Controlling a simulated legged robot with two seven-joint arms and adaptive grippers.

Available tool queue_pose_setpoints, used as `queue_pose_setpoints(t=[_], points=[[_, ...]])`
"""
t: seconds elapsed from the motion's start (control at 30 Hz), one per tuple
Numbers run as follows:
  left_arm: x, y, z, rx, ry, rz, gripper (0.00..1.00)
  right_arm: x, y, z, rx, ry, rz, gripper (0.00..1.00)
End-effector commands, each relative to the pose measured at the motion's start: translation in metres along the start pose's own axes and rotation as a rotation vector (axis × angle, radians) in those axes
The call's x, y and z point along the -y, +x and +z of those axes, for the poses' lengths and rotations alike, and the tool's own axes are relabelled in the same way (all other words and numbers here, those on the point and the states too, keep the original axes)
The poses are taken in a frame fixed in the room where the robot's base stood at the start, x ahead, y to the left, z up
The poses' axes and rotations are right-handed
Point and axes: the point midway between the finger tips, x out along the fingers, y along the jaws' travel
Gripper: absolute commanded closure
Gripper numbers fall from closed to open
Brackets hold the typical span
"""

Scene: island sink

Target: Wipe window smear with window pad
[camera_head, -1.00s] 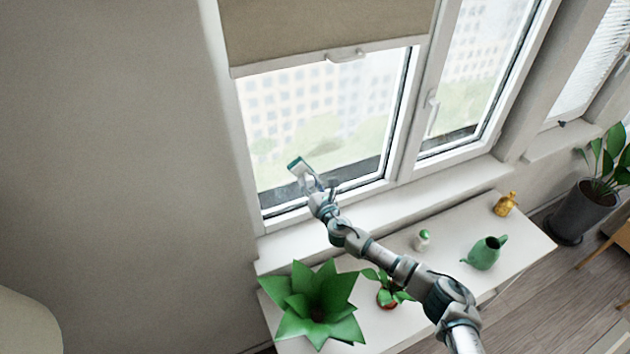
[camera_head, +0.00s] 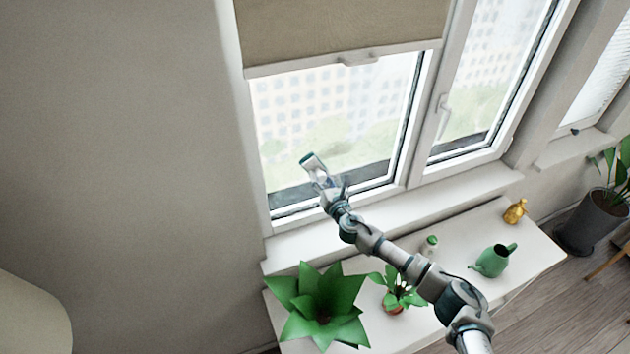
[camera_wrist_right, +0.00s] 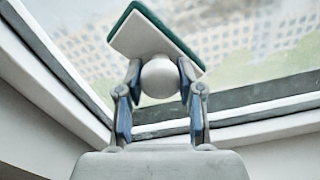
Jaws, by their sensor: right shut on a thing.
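The window pad (camera_head: 313,167) is a white block with a green face and a round white knob, seen up close in the right wrist view (camera_wrist_right: 152,38). My right gripper (camera_head: 328,186) is shut on the knob; it also shows in the right wrist view (camera_wrist_right: 158,88). The pad is in front of the lower part of the left window pane (camera_head: 345,115); I cannot tell whether it touches the glass. A faint brownish haze shows on the pane in the right wrist view, but I cannot make out a clear smear. My left gripper is not in view.
A beige blind (camera_head: 340,30) covers the upper window.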

Motion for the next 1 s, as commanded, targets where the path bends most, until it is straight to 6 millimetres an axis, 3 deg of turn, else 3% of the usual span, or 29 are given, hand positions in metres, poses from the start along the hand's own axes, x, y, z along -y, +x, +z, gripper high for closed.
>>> queue_pose_setpoints(t=[1.0], points=[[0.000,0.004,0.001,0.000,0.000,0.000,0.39,0.065,-0.002,0.017,0.001,0.000,-0.003,0.91]])
